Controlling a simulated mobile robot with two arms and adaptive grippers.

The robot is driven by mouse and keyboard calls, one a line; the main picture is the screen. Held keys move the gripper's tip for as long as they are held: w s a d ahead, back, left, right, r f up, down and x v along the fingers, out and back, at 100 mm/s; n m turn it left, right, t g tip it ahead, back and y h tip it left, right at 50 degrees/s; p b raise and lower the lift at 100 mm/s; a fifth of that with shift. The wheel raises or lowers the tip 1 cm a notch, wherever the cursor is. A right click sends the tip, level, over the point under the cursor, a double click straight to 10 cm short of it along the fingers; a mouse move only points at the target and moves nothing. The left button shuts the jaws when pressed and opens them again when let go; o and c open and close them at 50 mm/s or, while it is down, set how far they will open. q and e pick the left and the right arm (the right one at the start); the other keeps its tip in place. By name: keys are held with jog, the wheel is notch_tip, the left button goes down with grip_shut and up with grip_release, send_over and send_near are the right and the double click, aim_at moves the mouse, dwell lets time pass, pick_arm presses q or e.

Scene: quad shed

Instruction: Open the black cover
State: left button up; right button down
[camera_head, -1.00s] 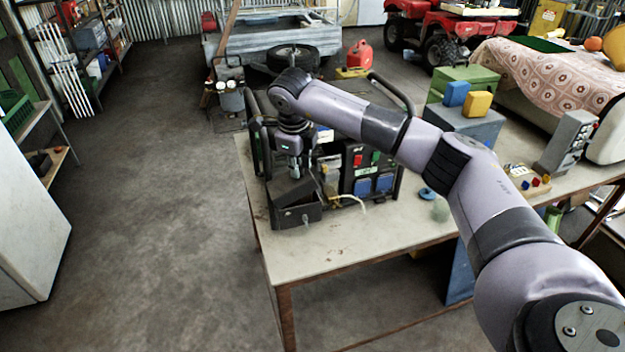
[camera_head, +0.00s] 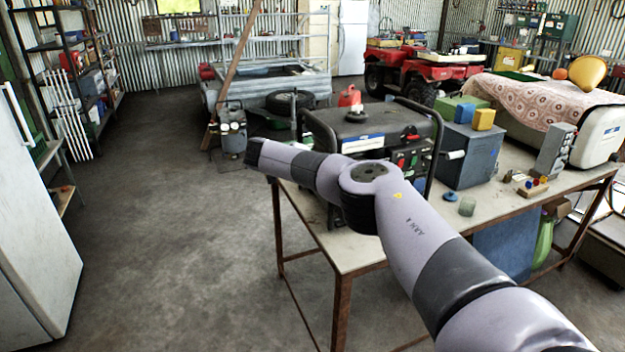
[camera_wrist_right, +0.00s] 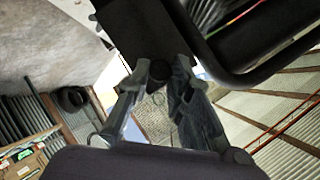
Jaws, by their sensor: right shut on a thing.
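My right gripper (camera_wrist_right: 160,74) shows only in the right wrist view. Its fingers are shut at the lower edge of a dark, flat piece, the black cover (camera_wrist_right: 150,32). A small round dark part sits between the fingertips. In the head view my right arm reaches across the generator (camera_head: 372,128) on the table, and its hand is out of sight behind the arm's end. The cover and the black box at the generator's front left are hidden there, so I cannot tell how far the cover is open. My left gripper is not in view.
The generator's black tube frame (camera_wrist_right: 262,76) runs close beside the gripper in the right wrist view. A blue-grey box (camera_head: 468,156) stands right of the generator on the table (camera_head: 350,248). The floor (camera_head: 180,240) left of the table is clear.

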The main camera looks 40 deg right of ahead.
pick_arm(q)
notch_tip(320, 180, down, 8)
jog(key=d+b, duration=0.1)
jog(key=b, duration=0.6)
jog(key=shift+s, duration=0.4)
pick_arm(e)
jog(key=shift+w+a+f+n+h, duration=0.25)
jog(key=shift+a+f+h, duration=0.5)
jog(key=shift+a+h, duration=0.3)
jog(key=shift+w+a+f+n+h, duration=0.25)
jog(key=shift+a+f+h, duration=0.55)
jog(key=shift+h, duration=0.35)
jog(key=shift+r, duration=0.15)
jog(key=c, duration=1.9)
grip_release()
jog(key=o, duration=0.4)
jog(key=shift+w+f, duration=0.1)
jog(key=shift+f, duration=0.15)
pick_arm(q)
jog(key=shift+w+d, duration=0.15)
pick_arm(e)
jog(key=shift+o, duration=0.4)
